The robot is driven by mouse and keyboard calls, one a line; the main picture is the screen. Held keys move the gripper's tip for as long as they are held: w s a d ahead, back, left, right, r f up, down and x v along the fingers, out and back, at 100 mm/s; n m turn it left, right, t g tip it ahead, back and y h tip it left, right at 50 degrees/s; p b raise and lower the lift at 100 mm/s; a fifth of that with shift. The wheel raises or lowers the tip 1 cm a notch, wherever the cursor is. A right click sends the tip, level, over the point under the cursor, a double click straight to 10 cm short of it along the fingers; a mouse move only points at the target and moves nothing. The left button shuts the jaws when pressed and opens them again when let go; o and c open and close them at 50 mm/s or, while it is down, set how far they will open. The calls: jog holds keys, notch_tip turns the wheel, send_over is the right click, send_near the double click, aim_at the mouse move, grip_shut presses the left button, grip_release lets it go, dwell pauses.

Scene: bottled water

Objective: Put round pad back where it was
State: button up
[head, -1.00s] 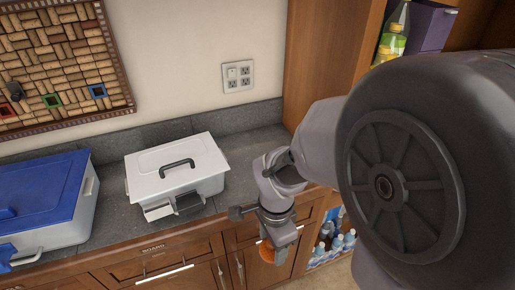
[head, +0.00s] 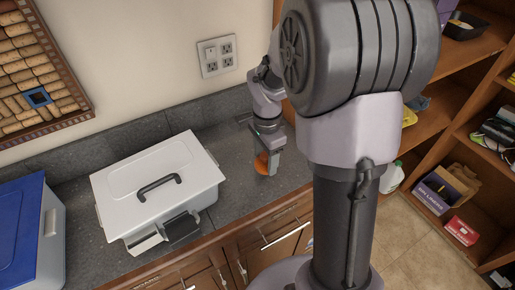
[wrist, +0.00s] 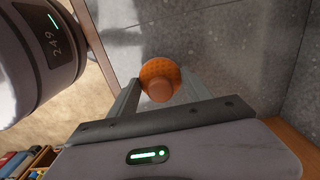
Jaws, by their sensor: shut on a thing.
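The round pad (wrist: 160,72) is orange and shows between the two fingers of my gripper (wrist: 156,95) in the wrist view. In the head view the orange pad (head: 262,163) sits at the lower end of my gripper (head: 268,165). My gripper is shut on it, over the grey countertop (head: 232,196), right of the white box. I cannot tell whether the pad touches the counter.
A white lidded box (head: 165,184) with a dark handle stands left of my gripper. A blue-lidded container (head: 22,235) is at the far left. Wooden shelves (head: 470,125) with boxes stand at the right. The counter between the white box and my gripper is clear.

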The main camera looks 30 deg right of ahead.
aim_at(266, 161)
jog(key=shift+w+d+f, duration=0.1)
jog(key=shift+w+d, duration=0.45)
jog(key=shift+w+d+f, duration=0.1)
jog(key=shift+w+f, duration=0.05)
jog(key=shift+f, duration=0.15)
jog(key=shift+f+b, duration=0.9)
jog(key=shift+f, duration=0.5)
jog(key=shift+f, duration=0.2)
jog(key=o, duration=1.4)
jog(key=shift+c, duration=0.2)
jog(key=shift+r, duration=0.1)
